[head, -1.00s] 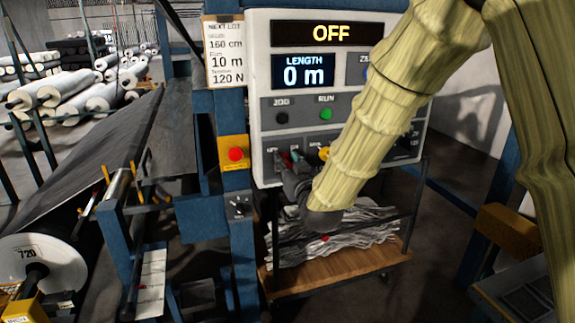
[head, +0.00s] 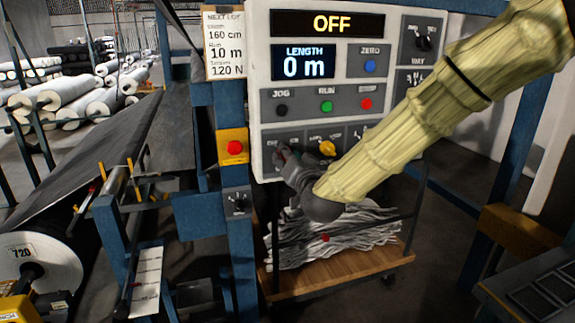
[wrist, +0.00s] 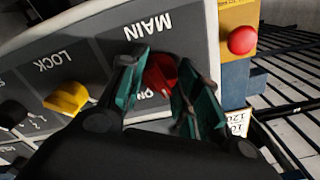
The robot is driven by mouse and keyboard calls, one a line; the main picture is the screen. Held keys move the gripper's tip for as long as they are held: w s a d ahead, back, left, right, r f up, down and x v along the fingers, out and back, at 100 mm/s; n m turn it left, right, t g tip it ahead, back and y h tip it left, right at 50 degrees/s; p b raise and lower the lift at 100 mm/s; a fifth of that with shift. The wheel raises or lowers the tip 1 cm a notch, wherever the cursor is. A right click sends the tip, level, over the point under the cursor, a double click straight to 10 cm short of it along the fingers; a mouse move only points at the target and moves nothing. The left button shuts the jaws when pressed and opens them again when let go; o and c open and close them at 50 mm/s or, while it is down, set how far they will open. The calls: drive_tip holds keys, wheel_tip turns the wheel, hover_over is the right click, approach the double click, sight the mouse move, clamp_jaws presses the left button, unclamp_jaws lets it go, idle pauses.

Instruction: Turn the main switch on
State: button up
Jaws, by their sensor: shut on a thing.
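The main switch is a red knob (wrist: 161,70) under the label MAIN on the grey panel, upside down in the wrist view. My gripper (wrist: 159,80) has its two green-padded fingers on either side of the knob and is shut on it. Part of the word ON shows beside the knob; the fingers hide the rest of the dial. In the head view my gripper (head: 284,156) is at the lower left of the control panel (head: 258,100) and covers most of the switch. The display (head: 328,24) reads OFF.
A yellow knob (wrist: 68,98) marked LOCK sits beside the main switch. A red stop button (head: 235,148) on a yellow box is just left of the panel. The panel also carries a green RUN button (head: 327,106). A cart (head: 340,279) stands below.

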drive_tip(key=m+b, duration=0.1)
drive_tip(key=m, duration=0.1)
drive_tip(key=m+b, duration=0.2)
drive_tip(key=m, duration=0.1)
drive_tip(key=shift+d+f+m+b, duration=0.1)
drive_tip(key=shift+f+m+b, duration=0.15)
drive_tip(key=shift+m+b, duration=0.1)
drive_tip(key=m+b, duration=0.2)
drive_tip(key=m, duration=0.1)
drive_tip(key=shift+r+m+b, duration=0.15)
drive_tip(key=shift+m+b, duration=0.7)
drive_tip(key=shift+m, duration=0.4)
drive_tip(key=shift+r, duration=0.1)
drive_tip(key=o, duration=1)
drive_tip(key=shift+o, duration=0.2)
drive_tip(key=v, duration=1.2)
